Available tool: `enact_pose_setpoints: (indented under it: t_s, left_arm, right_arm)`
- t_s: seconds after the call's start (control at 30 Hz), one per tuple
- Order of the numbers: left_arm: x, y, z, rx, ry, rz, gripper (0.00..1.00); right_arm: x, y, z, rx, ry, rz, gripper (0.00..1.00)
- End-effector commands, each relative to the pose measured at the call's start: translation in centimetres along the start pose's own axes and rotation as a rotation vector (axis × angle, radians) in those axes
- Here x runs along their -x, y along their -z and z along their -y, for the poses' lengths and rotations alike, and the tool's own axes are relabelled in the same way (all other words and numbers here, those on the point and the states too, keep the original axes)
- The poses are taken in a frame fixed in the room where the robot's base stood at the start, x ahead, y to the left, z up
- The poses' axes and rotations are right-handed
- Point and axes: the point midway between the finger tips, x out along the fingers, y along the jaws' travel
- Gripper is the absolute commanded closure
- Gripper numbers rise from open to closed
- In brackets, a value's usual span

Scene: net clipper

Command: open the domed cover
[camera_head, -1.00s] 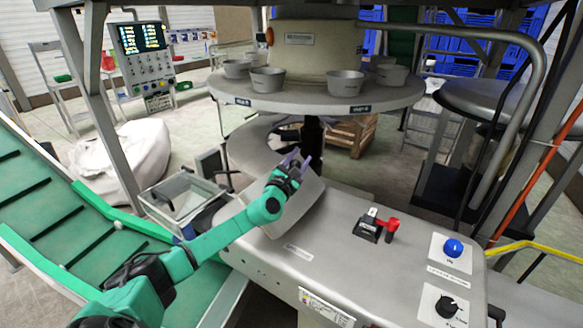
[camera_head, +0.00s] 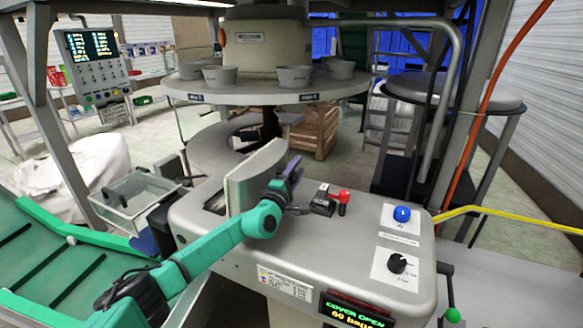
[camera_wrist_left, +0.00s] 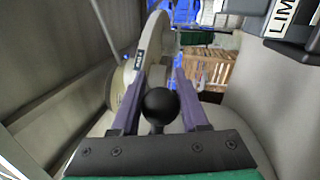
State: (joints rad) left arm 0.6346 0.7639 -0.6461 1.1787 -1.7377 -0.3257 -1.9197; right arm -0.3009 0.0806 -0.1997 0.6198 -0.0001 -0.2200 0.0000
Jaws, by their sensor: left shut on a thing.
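The domed cover (camera_head: 252,180) is a grey curved plate on the near machine housing. In the head view it stands raised, nearly upright, with a dark opening (camera_head: 215,203) showing at its left foot. My left gripper (camera_head: 292,172), with purple fingers, is at the right side of the cover. In the left wrist view my left gripper (camera_wrist_left: 160,100) has a round black knob (camera_wrist_left: 160,104) between its fingers, and it is shut on it. The knob is hidden in the head view. My right gripper is not in view.
A lit display (camera_head: 358,312) on the housing front reads "COVER OPEN". A red-topped switch (camera_head: 344,197), a blue button (camera_head: 401,214) and a black dial (camera_head: 397,263) are right of the cover. A round table (camera_head: 265,87) with several grey cups stands behind. A clear bin (camera_head: 132,195) is left.

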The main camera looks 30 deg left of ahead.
Motion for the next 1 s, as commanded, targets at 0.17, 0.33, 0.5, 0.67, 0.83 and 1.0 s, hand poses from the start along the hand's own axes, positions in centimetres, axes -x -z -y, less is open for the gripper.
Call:
enact_pose_setpoints:
  t_s: [0.17,0.33,0.5,0.67,0.83,1.0]
  left_arm:
    - [0.3,-0.6,1.7,-0.098,0.003,0.020,1.00]
    - [0.5,-1.0,2.5,-0.159,0.005,0.031,1.00]
    - [0.5,-1.1,2.8,-0.184,0.007,0.036,1.00]
    - [0.5,-1.1,2.9,-0.190,0.007,0.037,1.00]
    - [0.5,-1.1,2.8,-0.189,0.006,0.037,1.00]
    - [0.5,-1.1,2.8,-0.189,0.006,0.037,0.27]
  right_arm:
    - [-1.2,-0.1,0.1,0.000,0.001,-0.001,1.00]
    - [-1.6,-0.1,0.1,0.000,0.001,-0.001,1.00]
    - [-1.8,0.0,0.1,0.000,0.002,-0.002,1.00]
    - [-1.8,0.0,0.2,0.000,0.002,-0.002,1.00]
    - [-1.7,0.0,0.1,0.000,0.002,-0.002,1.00]
    - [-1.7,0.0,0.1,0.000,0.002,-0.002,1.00]
